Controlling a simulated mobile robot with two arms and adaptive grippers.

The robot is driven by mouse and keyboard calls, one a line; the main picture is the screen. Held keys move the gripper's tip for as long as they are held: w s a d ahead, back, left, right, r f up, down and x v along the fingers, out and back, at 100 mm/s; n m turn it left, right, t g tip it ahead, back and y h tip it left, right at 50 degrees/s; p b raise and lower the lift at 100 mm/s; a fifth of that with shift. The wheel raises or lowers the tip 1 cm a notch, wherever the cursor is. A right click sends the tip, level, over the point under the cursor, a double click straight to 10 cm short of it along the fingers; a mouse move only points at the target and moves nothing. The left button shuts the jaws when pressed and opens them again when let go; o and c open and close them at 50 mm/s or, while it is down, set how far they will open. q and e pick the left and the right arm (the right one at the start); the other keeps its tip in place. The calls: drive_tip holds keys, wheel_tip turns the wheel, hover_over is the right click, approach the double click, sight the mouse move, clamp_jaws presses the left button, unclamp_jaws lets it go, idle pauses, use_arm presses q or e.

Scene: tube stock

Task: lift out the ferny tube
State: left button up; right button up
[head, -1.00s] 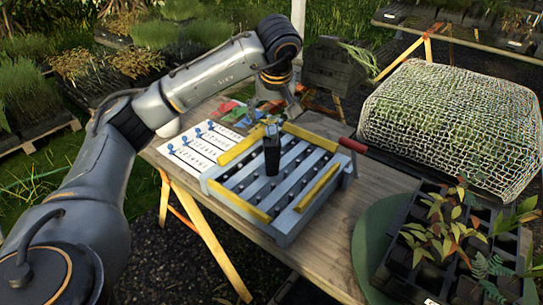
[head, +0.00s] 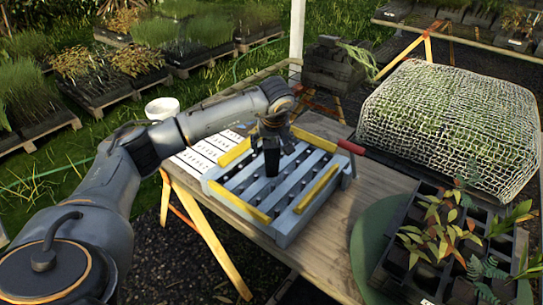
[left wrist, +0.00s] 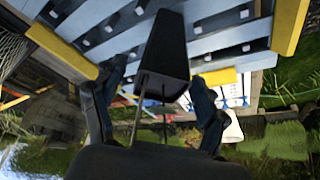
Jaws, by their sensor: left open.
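A dark, tapered tube (head: 271,163) stands in the slotted metal rack (head: 240,192), its wide end up. My left gripper (head: 272,143) is over the tube's top with its fingers spread on either side. In the left wrist view the tube (left wrist: 163,42) lies between the open fingers (left wrist: 157,72), with a gap showing at each side. Two thin stems or rods show at its wide end; I cannot tell any leaves on it. Ferny fronds (head: 487,269) show in the dark crate (head: 392,268) at the right. My right gripper is not in view.
A net-covered mound (head: 450,125) stands behind the crate. A green round mat (head: 370,240) lies beside the crate. A white bowl (head: 162,108) is beyond my arm.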

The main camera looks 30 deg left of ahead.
use_arm(q)
drive_tip(key=c, duration=1.4)
